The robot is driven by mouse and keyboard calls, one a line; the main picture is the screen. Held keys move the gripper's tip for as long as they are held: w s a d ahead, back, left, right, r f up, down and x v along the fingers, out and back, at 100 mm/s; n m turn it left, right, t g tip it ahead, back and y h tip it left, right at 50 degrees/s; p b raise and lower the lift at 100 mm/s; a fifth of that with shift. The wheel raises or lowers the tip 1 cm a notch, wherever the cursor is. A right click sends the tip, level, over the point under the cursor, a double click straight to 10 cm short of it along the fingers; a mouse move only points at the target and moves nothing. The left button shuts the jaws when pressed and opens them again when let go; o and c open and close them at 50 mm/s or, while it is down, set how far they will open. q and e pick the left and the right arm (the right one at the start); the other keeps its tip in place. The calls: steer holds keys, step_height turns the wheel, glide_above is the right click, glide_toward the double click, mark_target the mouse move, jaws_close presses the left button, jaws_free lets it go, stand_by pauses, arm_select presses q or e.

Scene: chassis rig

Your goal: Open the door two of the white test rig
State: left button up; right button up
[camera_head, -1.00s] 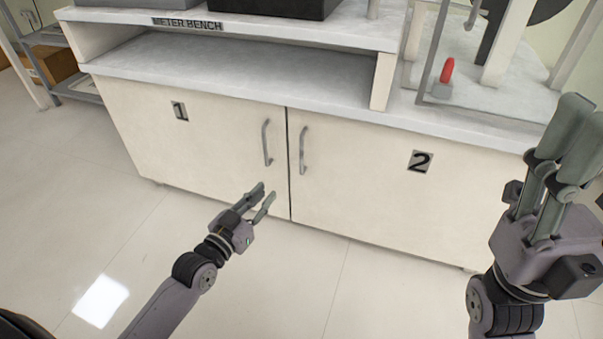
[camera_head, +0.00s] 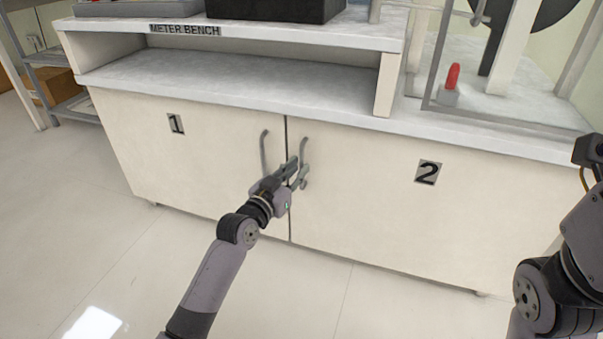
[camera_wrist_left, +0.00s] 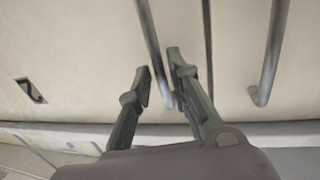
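Door two (camera_head: 380,215) of the white rig is shut, with a "2" label (camera_head: 428,172) and a grey vertical bar handle (camera_head: 304,150) near the centre seam. My left gripper (camera_head: 297,172) is at this handle's lower part. In the left wrist view, which looks upside down, the two fingers (camera_wrist_left: 160,75) are apart with door two's handle (camera_wrist_left: 153,40) running between their tips. A small gap seems to show, so the fingers do not look closed on it. My right arm is at the right edge; its fingers are out of frame.
Door one (camera_head: 190,165) is shut; its handle (camera_head: 264,152) stands close beside, across the seam, and also shows in the left wrist view (camera_wrist_left: 272,55). The worktop (camera_head: 230,85) overhangs the doors. The floor in front is clear.

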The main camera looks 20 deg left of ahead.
arm_select(q)
steer(key=shift+b+x, duration=0.35)
steer(key=shift+x, duration=0.9)
steer(key=shift+c, duration=0.3)
jaws_close()
